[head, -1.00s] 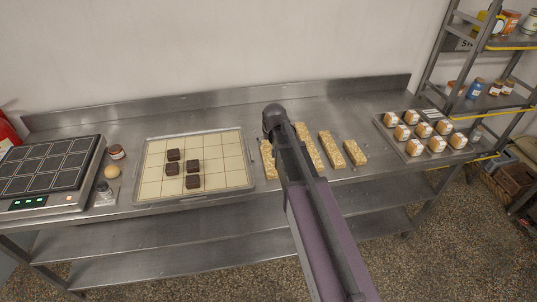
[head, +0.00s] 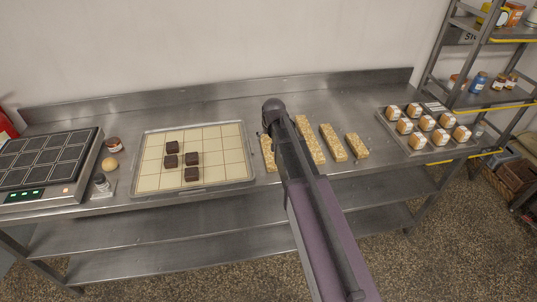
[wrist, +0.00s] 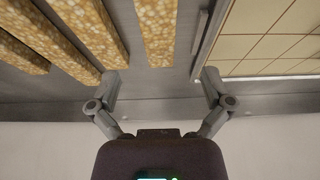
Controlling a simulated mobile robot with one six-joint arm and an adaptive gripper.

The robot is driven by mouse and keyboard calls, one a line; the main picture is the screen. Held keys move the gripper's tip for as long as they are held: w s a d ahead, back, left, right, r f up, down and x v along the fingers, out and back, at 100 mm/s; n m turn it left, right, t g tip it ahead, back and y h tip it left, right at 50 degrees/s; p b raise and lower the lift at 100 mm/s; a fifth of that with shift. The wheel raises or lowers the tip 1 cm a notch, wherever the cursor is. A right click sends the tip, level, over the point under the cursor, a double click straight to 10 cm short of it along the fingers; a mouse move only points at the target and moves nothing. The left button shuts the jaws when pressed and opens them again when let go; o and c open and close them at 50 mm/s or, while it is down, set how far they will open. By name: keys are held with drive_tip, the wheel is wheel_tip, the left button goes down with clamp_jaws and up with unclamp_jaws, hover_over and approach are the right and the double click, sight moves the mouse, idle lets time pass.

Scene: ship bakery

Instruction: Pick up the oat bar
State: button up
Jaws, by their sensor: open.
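Several oat bars, pale golden blocks, lie in a row on the steel bench in the head view. The leftmost oat bar (head: 268,153) is beside the tray and partly hidden by my arm; others lie to the right, including a middle bar (head: 333,143) and the rightmost bar (head: 357,146). In the wrist view my gripper (wrist: 162,82) is open and empty, its fingers spread apart. One oat bar (wrist: 158,35) lies beyond the fingertips, roughly in line with the gap between them. My gripper is mostly hidden behind my arm in the head view.
A gridded tray (head: 220,186) with several dark brown squares lies left of the bars. A waffle-like hot plate (head: 45,165) is far left. A tray of small topped cakes (head: 413,150) is at the right, near a shelf rack (head: 470,60). Bench stands between bars and cakes.

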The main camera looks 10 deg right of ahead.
sight(269, 148)
drive_tip(key=shift+b+x, duration=2.15)
drive_tip(key=shift+x, duration=0.5)
drive_tip(key=shift+d+b+x, duration=0.2)
drive_tip(key=shift+b+x, duration=2.25)
drive_tip(key=shift+x, duration=0.15)
drive_tip(key=shift+s, duration=0.1)
drive_tip(key=c, duration=1.2)
drive_tip(key=shift+r, duration=0.15)
drive_tip(key=shift+c, duration=0.2)
wheel_tip(269, 148, up, 3)
drive_tip(key=p, duration=0.3)
drive_tip(key=shift+s+r+p, duration=0.2)
drive_tip(key=shift+r+p, duration=0.15)
drive_tip(key=shift+p, duration=0.2)
drive_tip(key=s+d, duration=0.2)
drive_tip(key=s, duration=0.2)
drive_tip(key=s+d, duration=0.2)
drive_tip(key=s, duration=0.3)
drive_tip(key=s+d+r+p, duration=0.1)
drive_tip(key=s+d, duration=0.2)
drive_tip(key=s, duration=0.2)
